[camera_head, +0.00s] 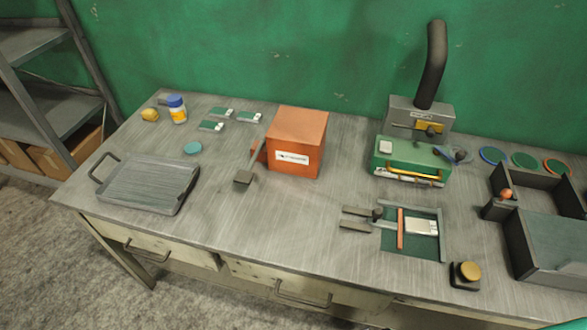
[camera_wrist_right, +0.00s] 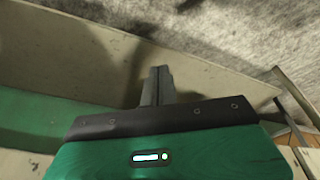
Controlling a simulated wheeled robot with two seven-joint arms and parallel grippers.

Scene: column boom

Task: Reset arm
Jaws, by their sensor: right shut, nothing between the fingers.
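My right gripper (camera_wrist_right: 157,86) shows in the right wrist view. Its two grey fingers are together with nothing between them, in front of a pale surface. I cannot tell how far from that surface they are. In the head view no fingers of either gripper show; only a small green sliver, perhaps part of my arm, shows at the bottom right edge. My left gripper is in neither view.
A metal workbench (camera_head: 232,215) carries an orange box (camera_head: 302,130), a grey tray (camera_head: 155,182), a green case (camera_head: 412,155), a green fixture (camera_head: 400,245) and dark bins (camera_head: 548,250) at the right. A shelf (camera_head: 35,45) stands at the left. The bench front between tray and fixture is largely clear.

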